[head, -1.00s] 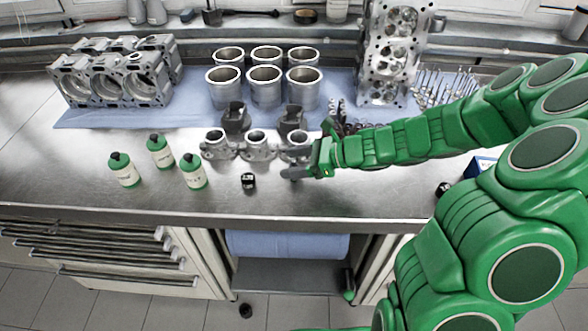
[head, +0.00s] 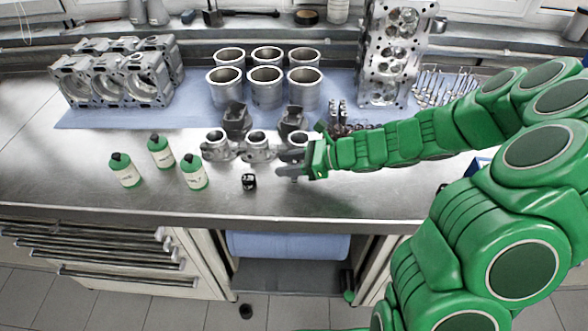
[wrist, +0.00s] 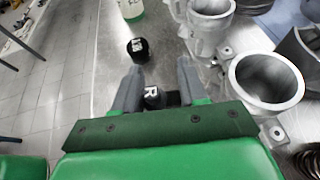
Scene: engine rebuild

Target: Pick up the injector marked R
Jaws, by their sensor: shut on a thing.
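In the wrist view the injector marked R (wrist: 152,92), a small black piece with a white letter R, sits between the two grey fingers of my gripper (wrist: 158,88). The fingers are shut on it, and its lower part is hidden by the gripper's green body. In the head view my gripper (head: 290,172) points left over the front of the bench; the held piece cannot be made out there. Whether it is clear of the bench top is hard to tell. Another small black piece (head: 249,182) stands on the bench left of the fingers, and also shows in the wrist view (wrist: 139,49).
Three green-and-white bottles (head: 194,172) stand to the left. Several cylinder liners (head: 264,88), an engine block (head: 120,80) and a cylinder head (head: 388,60) stand further back. The bench front is mostly clear.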

